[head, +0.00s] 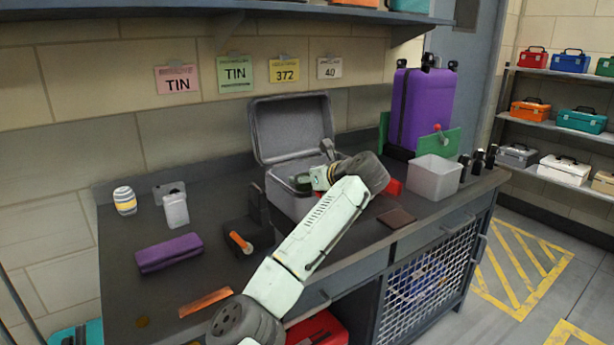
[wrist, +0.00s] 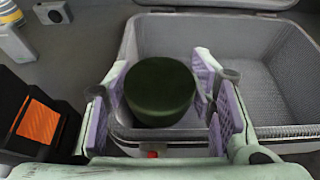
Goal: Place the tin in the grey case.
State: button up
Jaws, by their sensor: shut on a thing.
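The grey case (head: 290,128) stands open on the workbench, its lid raised at the back. In the wrist view its lined interior (wrist: 215,45) looks empty apart from what the tin covers. My gripper (wrist: 162,105) is shut on a dark green round tin (wrist: 160,88), with a purple-padded finger on each side. The tin is over the left part of the case opening, near the front wall; I cannot tell how far it is above the floor. In the head view my gripper (head: 312,180) is at the case's rim and the tin is mostly hidden.
A black holder with an orange-handled tool (head: 240,242) stands just left of the case. A white bottle (head: 175,210), striped jar (head: 124,201) and purple pouch (head: 169,253) are farther left. A translucent bin (head: 435,178) and purple suitcase (head: 421,105) stand right.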

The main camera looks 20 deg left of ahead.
jog(key=shift+f, duration=0.4)
jog(key=o, duration=1.2)
jog(key=shift+r, duration=0.25)
jog(key=v, duration=0.4)
jog(key=b+v, duration=0.1)
jog(key=v, duration=0.3)
jog(key=r+b+v, duration=0.1)
jog(key=v, duration=0.3)
